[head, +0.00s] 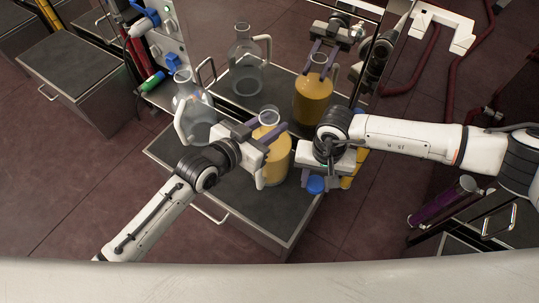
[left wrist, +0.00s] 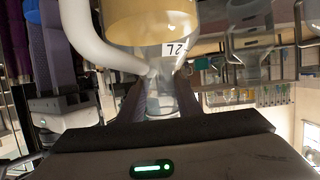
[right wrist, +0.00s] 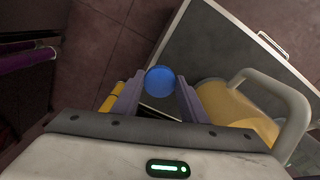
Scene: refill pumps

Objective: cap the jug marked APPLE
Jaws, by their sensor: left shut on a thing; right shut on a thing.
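A clear jug of yellow-orange liquid (head: 272,165) stands on the dark-topped cart. My left gripper (head: 268,122) is shut on its neck. In the left wrist view, the jug (left wrist: 135,22) appears upside down with its neck between the fingers (left wrist: 160,105); a label reading "2L" shows, but no APPLE mark is legible. My right gripper (head: 316,172) is shut on a blue cap (head: 316,185), right of the jug and lower than its mouth. The cap (right wrist: 160,80) shows between the fingertips in the right wrist view, apart from the jug (right wrist: 230,108).
An empty clear jug (head: 197,118) stands behind left. A second empty jug (head: 246,80) and amber jug (head: 314,98) farther back look like mirror images. A panel with blue and green fittings (head: 160,45) rises at back left. The cart's front top (head: 225,193) is bare.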

